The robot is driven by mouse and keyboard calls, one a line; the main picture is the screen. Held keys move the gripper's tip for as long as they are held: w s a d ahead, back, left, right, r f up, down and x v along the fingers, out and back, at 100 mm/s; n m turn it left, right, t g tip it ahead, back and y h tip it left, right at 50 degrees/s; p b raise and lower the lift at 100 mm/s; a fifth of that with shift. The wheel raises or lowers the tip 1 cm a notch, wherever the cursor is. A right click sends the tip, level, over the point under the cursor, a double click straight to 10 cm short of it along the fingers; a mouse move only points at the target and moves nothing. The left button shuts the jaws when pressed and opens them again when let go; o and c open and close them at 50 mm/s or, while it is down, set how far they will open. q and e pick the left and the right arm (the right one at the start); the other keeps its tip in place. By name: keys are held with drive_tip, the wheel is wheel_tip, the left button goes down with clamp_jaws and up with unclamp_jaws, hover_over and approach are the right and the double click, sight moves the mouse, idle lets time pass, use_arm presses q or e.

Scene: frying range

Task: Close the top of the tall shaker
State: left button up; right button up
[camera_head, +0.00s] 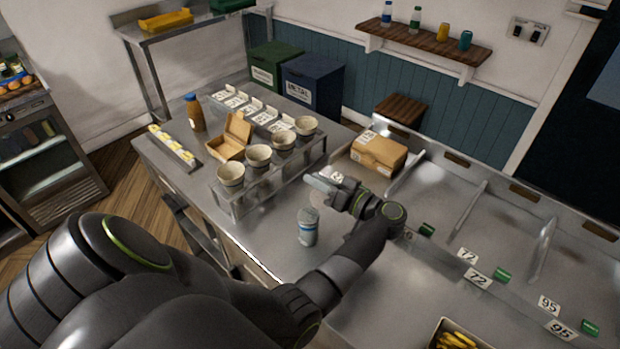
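The tall shaker (308,229), a grey cylinder with a blue band, stands upright on the steel counter near its front edge. A pale, rounded part (317,199) shows just above it, under the gripper; it may be the shaker's top, but I cannot tell how far it is open. My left gripper (318,186) is above and slightly behind the shaker, with its fingers pointing left. A gap from the shaker's body shows, but whether it touches the top is unclear. The finger opening is too small to read. My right gripper is not in view.
A steel rack (238,207) with several cups stands left of the shaker. Behind are an open cardboard box (230,140), a brown bottle (194,113) and a closed carton (379,153). Divided steel bays (455,215) lie to the right. Bare counter surrounds the shaker's base.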

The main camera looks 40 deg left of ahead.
use_arm(q)
drive_tip(key=shift+a, duration=0.1)
drive_tip(key=shift+c, duration=0.5)
clamp_jaws()
